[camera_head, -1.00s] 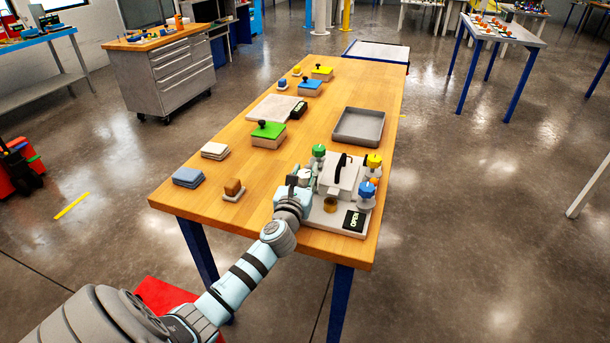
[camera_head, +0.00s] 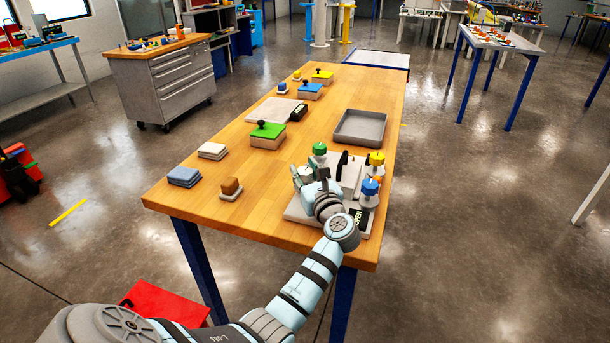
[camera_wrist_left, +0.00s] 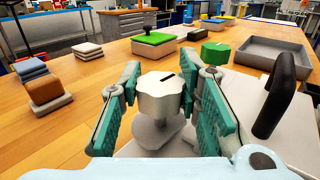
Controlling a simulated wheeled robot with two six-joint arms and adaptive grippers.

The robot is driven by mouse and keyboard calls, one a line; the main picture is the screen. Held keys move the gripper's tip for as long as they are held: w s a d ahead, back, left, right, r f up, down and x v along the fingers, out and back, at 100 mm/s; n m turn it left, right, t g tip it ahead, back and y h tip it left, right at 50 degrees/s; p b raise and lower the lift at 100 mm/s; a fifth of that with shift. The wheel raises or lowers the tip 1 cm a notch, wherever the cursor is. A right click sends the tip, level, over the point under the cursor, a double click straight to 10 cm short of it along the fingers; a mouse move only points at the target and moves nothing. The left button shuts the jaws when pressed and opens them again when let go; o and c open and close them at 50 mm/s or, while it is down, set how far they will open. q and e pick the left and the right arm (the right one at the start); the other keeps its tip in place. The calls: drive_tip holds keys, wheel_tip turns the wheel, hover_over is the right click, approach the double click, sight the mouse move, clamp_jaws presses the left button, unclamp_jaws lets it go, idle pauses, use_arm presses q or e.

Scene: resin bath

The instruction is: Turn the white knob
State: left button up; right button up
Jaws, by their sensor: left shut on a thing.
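The white knob (camera_wrist_left: 160,95), with a dark mark on its top, stands between the teal finger pads of my left gripper (camera_wrist_left: 162,100) in the left wrist view. The gripper is shut on the knob, one finger on each side. In the head view, my left gripper (camera_head: 308,180) is at the left side of the bath fixture (camera_head: 296,212), and the arm hides the knob there. My right gripper is in neither view.
Green (camera_head: 319,149), yellow (camera_head: 376,159) and blue (camera_head: 369,187) knobs surround the fixture's black handle (camera_head: 342,162). An "OPEN" sign (camera_head: 358,218) stands at the front. A grey tray (camera_head: 360,127) lies behind.

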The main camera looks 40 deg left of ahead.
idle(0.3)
use_arm(q)
drive_tip(key=o, duration=1.2)
drive_tip(key=shift+c, duration=0.2)
